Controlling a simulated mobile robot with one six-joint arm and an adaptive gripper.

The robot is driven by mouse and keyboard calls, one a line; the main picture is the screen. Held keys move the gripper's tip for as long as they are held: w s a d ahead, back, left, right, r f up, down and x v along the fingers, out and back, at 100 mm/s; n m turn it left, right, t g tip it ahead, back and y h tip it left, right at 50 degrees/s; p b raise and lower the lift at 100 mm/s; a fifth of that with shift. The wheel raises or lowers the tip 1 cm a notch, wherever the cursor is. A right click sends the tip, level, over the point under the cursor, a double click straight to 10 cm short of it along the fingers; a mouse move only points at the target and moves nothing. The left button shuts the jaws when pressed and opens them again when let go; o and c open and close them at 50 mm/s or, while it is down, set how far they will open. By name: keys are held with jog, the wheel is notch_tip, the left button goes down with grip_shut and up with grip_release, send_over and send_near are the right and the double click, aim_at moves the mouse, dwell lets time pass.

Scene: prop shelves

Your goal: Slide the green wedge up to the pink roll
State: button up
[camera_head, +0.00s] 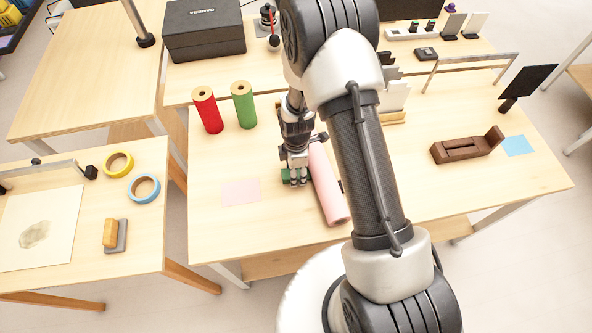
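A pink roll (328,188) lies on the middle table, pointing toward the front edge. My arm covers part of its right side and far end. My gripper (295,181) is low over the table, just left of the roll. A small green piece, likely the green wedge (285,175), shows at the gripper's left side. Most of it is hidden behind the gripper. I cannot tell whether the fingers are closed on it or whether it touches the roll.
A red roll (208,110) and a green roll (244,105) stand upright behind on the left. A flat pink square (240,192) lies left of the gripper. A brown wooden block (462,148) sits at right. The table's front left is clear.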

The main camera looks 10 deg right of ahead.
jog(key=shift+o, duration=0.7)
notch_tip(320, 180, up, 12)
dwell(0.5)
